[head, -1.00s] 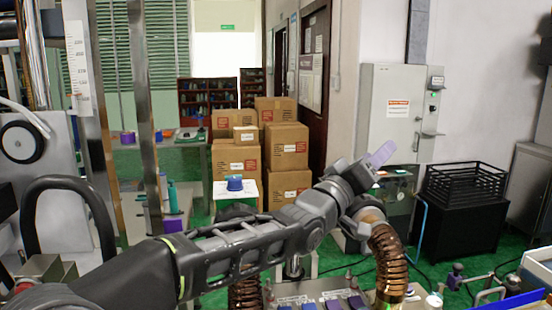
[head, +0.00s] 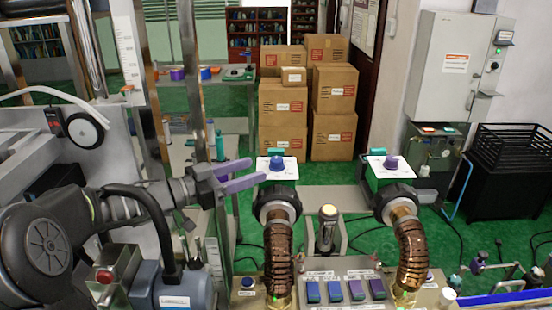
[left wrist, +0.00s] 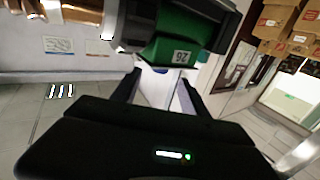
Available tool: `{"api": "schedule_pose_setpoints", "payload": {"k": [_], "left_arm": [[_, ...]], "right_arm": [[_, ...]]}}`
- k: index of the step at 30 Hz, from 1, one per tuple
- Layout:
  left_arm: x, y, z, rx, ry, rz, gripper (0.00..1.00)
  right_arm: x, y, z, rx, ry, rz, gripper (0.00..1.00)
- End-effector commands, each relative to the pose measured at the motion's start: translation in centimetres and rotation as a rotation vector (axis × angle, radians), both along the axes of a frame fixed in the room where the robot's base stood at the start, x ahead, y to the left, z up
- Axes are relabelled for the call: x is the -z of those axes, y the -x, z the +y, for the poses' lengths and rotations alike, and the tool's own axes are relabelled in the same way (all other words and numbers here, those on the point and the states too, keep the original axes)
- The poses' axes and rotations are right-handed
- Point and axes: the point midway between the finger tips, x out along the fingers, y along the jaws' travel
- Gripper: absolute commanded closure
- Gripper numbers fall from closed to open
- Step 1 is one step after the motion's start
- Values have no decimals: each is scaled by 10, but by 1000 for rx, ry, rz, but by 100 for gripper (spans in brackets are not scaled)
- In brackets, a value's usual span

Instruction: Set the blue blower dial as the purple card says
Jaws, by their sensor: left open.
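The blue blower dial (head: 277,164) sits on a white plate (head: 265,176) on top of a green blower housing, above a copper-coloured hose (head: 279,255). My left gripper (head: 252,171) is open, with its purple fingers reaching in from the left toward the dial. The fingertips are close to the plate's left edge; I cannot tell whether they touch it. In the left wrist view, a green housing (left wrist: 165,52) labelled 26 lies just beyond the two dark fingers, with nothing held between them. I cannot make out a purple card. My right gripper is not in view.
A second blower has a purple dial (head: 392,162) on its white plate, right of the blue one. A panel with several blue and purple tiles (head: 335,291) stands in front. A metal post (head: 200,115) rises near my left arm. Cardboard boxes (head: 283,132) stand behind.

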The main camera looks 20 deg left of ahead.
Motion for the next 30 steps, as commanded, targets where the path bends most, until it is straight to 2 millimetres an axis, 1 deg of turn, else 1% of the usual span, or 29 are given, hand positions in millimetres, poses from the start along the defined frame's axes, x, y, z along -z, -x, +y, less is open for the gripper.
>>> {"api": "schedule_pose_setpoints", "payload": {"k": [5,8,11,18,21,25,30], "left_arm": [[0,-2,-1,0,1,-1,48],[0,-8,-5,1,1,-2,48],[1,-17,-12,3,2,-1,48],[1,-49,-32,1,1,-2,48],[1,-59,-39,0,1,-1,48],[0,-65,-43,-1,2,-1,48],[-1,-66,-43,-2,1,0,48]], "right_arm": [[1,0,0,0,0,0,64],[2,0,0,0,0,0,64],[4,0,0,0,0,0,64],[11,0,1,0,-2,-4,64],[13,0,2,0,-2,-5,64],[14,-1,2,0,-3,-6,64],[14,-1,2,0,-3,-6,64]]}}
